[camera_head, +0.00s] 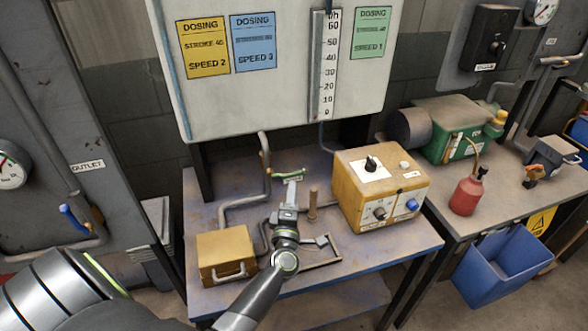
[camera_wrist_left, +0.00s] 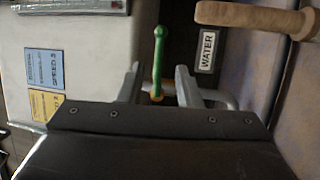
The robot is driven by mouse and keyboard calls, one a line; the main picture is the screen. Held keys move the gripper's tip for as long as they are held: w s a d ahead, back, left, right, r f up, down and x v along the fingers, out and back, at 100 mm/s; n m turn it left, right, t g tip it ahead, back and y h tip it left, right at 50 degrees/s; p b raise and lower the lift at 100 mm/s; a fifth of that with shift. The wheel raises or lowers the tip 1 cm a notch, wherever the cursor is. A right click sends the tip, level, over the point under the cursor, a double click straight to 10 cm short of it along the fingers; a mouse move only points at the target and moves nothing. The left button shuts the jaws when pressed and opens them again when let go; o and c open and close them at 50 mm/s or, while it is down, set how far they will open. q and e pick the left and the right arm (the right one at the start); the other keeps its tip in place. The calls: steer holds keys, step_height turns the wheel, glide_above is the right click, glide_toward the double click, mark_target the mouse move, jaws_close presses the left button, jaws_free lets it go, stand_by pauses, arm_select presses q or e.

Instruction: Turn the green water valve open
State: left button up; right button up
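The green water valve handle (camera_head: 290,174) is a thin green lever on the pipework at the back of the blue-edged table, below the white board. In the left wrist view the handle (camera_wrist_left: 159,45) points away from the gripper, and its yellow base lies between the two fingers. My left gripper (camera_head: 292,183) is at the handle with its fingers apart (camera_wrist_left: 160,82), one on each side. I cannot tell whether either finger touches it. A "WATER" label (camera_wrist_left: 207,52) is just right of the handle. My right gripper is not in view.
A wooden peg (camera_head: 313,203) stands close right of my gripper. A yellow control box (camera_head: 345,208) is further right, and a smaller tan box (camera_head: 226,254) is front left. A grey pipe (camera_head: 236,205) runs left of the valve. The white board (camera_head: 260,95) hangs above.

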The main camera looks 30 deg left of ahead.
mark_target(294, 174)
arm_select(q)
steer(key=x, duration=0.7)
steer(key=shift+w+a+p, duration=0.1)
steer(key=shift+w+p, duration=0.05)
steer(key=shift+p, duration=0.2)
jaws_close()
